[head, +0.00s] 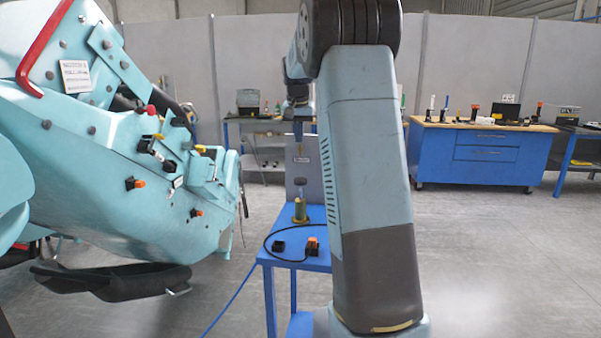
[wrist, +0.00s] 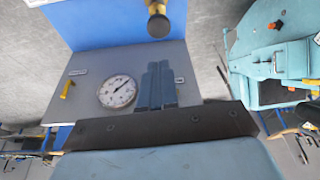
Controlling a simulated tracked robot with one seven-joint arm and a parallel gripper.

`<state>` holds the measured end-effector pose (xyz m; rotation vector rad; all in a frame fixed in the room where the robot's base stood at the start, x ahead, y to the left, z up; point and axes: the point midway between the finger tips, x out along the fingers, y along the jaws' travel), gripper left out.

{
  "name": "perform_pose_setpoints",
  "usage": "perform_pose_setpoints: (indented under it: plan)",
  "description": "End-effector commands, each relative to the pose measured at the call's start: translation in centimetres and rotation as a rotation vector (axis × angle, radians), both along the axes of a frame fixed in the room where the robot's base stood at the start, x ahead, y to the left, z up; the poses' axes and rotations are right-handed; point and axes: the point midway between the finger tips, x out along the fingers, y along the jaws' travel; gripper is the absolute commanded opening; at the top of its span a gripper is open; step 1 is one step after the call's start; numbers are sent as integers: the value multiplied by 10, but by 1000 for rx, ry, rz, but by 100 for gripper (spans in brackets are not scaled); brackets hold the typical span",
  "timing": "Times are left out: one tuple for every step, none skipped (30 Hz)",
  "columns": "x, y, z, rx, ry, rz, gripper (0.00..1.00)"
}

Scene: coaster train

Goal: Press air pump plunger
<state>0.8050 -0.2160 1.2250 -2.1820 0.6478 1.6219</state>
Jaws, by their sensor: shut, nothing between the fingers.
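The air pump (head: 300,209) stands upright on a small blue table, with a brass-coloured body and a dark knob on top. In the wrist view the dark round plunger knob (wrist: 158,25) shows at the top edge, with part of the yellow body behind it. My gripper (head: 298,142) hangs pointing down above the pump, with a clear gap to the knob. In the wrist view its two blue-grey fingers (wrist: 157,65) are together and empty, apart from the knob. Much of the pump is cut off in the wrist view.
A grey panel (wrist: 85,68) with a round gauge (wrist: 117,91) and a yellow handle (wrist: 66,89) stands behind the pump. The blue table (head: 290,258) holds a black cable and small black and orange parts. A teal coaster car (head: 90,170) fills the left.

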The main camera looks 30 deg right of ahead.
Motion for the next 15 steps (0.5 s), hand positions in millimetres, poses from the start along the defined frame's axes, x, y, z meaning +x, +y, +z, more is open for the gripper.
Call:
perform_pose_setpoints:
  plan:
    - [5,-4,-3,-1,3,-7,0]
    - [7,-6,-4,-2,3,-10,0]
    - [9,-7,-5,-2,5,-13,0]
    - [10,-8,-5,-2,6,-15,0]
    - [10,-9,-6,-2,6,-15,0]
    - [11,-9,-6,-2,6,-16,0]
    - [11,-9,-6,-2,6,-16,0]
    - [11,-9,-6,-2,6,-16,0]
    - [11,-9,-6,-2,6,-16,0]
    - [10,-9,-6,-2,6,-16,0]
    - [10,-9,-6,-2,6,-16,0]
    - [10,-8,-6,-2,6,-16,0]
    - [10,-8,-6,-2,6,-16,0]
    - [10,-8,-6,-2,6,-16,0]
    - [10,-8,-6,-2,6,-16,0]
